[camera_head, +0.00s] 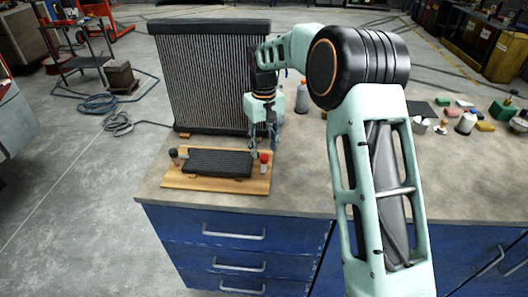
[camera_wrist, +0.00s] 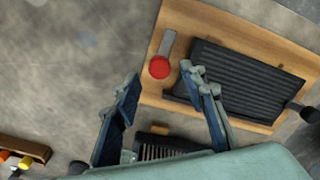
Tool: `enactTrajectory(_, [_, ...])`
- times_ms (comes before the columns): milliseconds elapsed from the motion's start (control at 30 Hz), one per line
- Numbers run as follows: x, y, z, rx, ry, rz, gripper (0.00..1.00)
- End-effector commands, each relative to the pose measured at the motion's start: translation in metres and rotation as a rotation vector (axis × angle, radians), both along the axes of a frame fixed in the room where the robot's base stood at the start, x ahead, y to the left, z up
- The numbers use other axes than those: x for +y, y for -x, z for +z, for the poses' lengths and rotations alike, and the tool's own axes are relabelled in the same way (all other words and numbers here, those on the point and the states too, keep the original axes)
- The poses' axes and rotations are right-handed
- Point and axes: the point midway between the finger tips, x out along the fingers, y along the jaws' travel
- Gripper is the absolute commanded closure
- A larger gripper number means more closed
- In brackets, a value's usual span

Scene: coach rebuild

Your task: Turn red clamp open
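The red clamp is a red round knob (camera_head: 264,158) on the right end of a wooden board (camera_head: 215,186). In the wrist view the red knob (camera_wrist: 160,67) shows beside a short grey bar (camera_wrist: 168,43). A black ribbed block (camera_head: 220,163) lies on the board next to it. My gripper (camera_head: 263,147) points down above the right end of the board. In the wrist view my gripper (camera_wrist: 160,76) is open, with the red knob lying between the lines of its two fingers and nothing held. I cannot tell the exact height gap to the knob.
A dark knob (camera_head: 174,153) stands at the board's left end. A tall ribbed radiator panel (camera_head: 205,75) stands behind the board. A grey bottle (camera_head: 302,97) and several small items stand further right. The bench top (camera_head: 300,180) right of the board is clear.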

Motion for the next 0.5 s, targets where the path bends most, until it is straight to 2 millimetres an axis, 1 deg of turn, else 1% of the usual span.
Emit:
enactTrajectory(33, [0.001,-0.001,0.012,-0.005,-0.002,0.000,0.61])
enactTrajectory(100, [0.001,-0.001,0.029,-0.006,-0.002,0.000,0.61])
enactTrajectory(300, [0.000,-0.001,0.068,-0.004,0.000,0.001,0.61])
enactTrajectory(400, [0.000,-0.001,0.081,-0.002,0.000,0.002,0.61])
enactTrajectory(500, [0.000,0.000,0.090,-0.001,0.000,0.001,0.61])
